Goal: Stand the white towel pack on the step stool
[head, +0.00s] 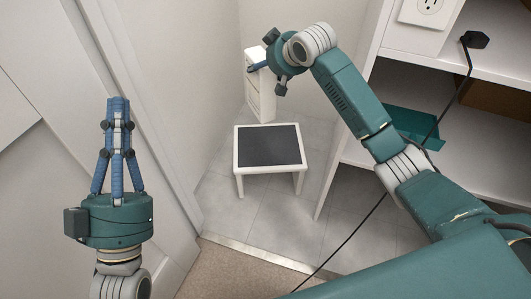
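The step stool (240,160), white with a dark square top, stands on the tiled floor in the middle; its top is bare. A tall white block (262,98), which looks like the white towel pack, is upright at the stool's back edge. I cannot tell whether it is held up or rests on the floor behind. My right gripper (260,53) is at its upper end, with a blue finger across its face; whether it grips the block is unclear. My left gripper (118,104) points up at the left, away from the stool, its blue fingertips together and empty.
A white shelf unit (376,56) with a teal item (405,122) and a black cord (462,82) stands on the right. A white door (40,190) is close on the left. Tiled floor (265,215) is clear before the stool.

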